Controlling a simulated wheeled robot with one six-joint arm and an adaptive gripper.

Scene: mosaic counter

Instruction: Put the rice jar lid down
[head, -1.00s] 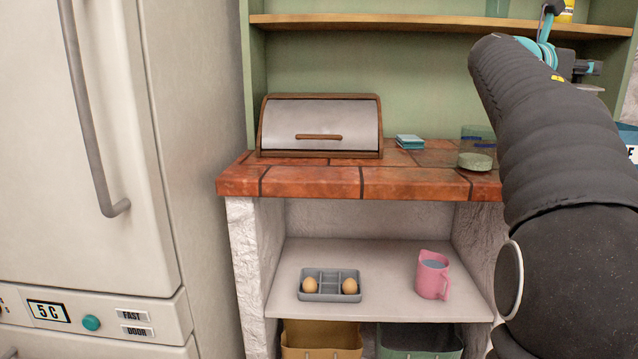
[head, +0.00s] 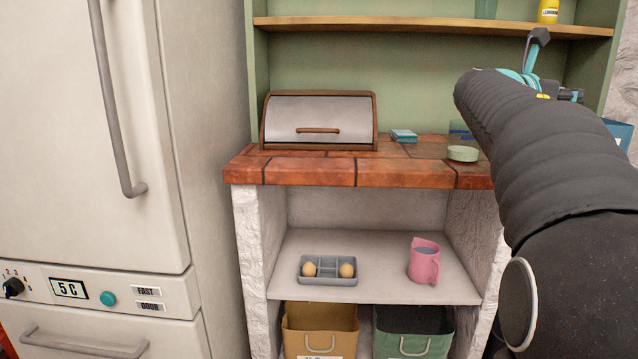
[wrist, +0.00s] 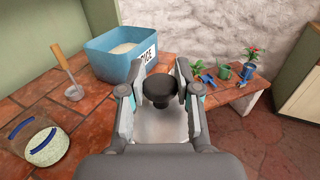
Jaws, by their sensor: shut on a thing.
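My gripper (wrist: 157,82) is shut on the dark round knob of the rice jar lid (wrist: 160,92); its pale grey plate shows between and below the fingers in the wrist view. The rice jar (wrist: 112,62) is a blue open box with white rice inside and a partly hidden label. It stands on the tiled counter (wrist: 95,118), ahead and left of my gripper. In the head view my arm hides the lid and most of the jar; a blue piece of the jar (head: 619,133) shows at the right edge. Whether the lid touches anything cannot be told.
Small plants and tools (wrist: 222,72) sit on a surface at right. A bread box (head: 318,122) is at the counter's left, with bare tiles before it.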

